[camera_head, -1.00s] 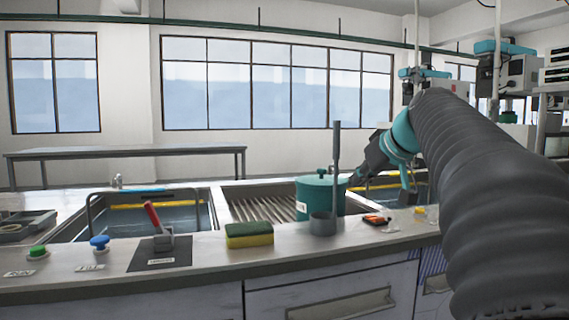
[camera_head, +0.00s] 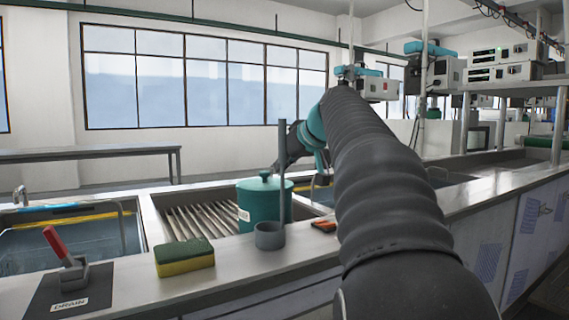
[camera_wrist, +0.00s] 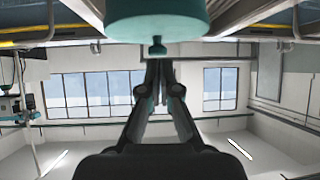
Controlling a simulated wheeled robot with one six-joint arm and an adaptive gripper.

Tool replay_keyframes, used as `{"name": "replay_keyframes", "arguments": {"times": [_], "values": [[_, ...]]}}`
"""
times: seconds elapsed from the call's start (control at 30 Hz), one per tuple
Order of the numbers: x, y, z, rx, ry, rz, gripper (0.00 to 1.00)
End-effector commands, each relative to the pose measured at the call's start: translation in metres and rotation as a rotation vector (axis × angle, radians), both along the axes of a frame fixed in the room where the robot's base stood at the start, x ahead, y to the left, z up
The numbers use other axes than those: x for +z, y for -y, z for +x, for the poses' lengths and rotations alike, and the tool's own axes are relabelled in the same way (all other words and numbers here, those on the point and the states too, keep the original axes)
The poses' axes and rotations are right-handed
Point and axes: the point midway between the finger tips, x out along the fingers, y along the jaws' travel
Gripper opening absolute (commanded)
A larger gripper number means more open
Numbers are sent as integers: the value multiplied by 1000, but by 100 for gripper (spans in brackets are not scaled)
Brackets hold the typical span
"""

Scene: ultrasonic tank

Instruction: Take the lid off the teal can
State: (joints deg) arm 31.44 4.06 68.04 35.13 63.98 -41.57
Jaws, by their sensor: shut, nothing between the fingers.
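The teal can (camera_head: 259,210) stands upright at the right end of the ribbed draining section. Its lid (camera_head: 264,183) is on, with a small round knob (camera_head: 264,174) on top. In the wrist view the picture is upside down, and the can (camera_wrist: 157,18) hangs at the top with the knob (camera_wrist: 157,47) pointing down. My gripper (camera_wrist: 159,62) is shut and empty, its fingertips close to the knob there; I cannot tell whether they touch. In the head view my gripper (camera_head: 283,160) is above and right of the lid, partly hidden by a grey upright rod.
A yellow-green sponge (camera_head: 185,257), a red-handled drain lever (camera_head: 62,252) and an orange item (camera_head: 324,225) sit along the counter's front. Water-filled basins flank the draining section.

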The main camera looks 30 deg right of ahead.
Motion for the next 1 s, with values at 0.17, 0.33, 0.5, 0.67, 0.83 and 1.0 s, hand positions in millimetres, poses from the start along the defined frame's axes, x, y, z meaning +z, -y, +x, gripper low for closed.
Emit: {"name": "replay_keyframes", "arguments": {"times": [0.17, 0.33, 0.5, 0.67, 0.83, 1.0], "values": [[1, -4, 35, 1, -1, 0, 0], [1, -9, 64, 2, -1, 1, 0], [-8, -11, 75, 1, -2, 0, 0], [-16, -12, 75, 2, 0, 0, 0], [-18, -12, 75, 2, -4, 1, 0], [-21, -12, 75, 4, -9, 2, 0]]}}
